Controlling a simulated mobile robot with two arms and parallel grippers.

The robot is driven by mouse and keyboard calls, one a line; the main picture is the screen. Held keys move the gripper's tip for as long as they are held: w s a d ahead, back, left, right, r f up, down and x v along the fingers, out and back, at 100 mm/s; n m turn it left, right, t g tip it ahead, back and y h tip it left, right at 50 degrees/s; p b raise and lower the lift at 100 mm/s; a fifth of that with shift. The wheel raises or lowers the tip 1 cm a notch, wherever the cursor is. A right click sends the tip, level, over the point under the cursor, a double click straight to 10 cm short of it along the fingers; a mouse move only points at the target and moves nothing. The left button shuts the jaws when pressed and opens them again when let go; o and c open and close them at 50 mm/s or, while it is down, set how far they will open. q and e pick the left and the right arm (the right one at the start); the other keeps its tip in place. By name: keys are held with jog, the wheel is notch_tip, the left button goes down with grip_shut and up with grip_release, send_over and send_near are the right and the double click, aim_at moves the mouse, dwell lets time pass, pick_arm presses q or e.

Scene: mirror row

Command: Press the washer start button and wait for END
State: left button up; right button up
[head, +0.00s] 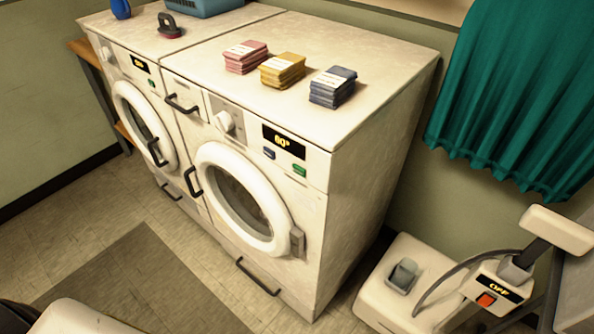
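The right-hand front-loading machine (368,185) is white. It has a round door (204,158) that looks shut, a knob (225,122) and a drawer with a dark handle (182,104). Its dark display (284,141) shows yellow characters that look like "60°"; END does not show. No label shows which one is start. Neither gripper is in view.
A similar white machine (135,85) stands to the left. Folded pink (246,57), yellow (283,71) and blue (333,87) cloth stacks lie on top. A device with an "OFF" display (500,289) stands at the right. A grey mat (130,285) lies on the floor.

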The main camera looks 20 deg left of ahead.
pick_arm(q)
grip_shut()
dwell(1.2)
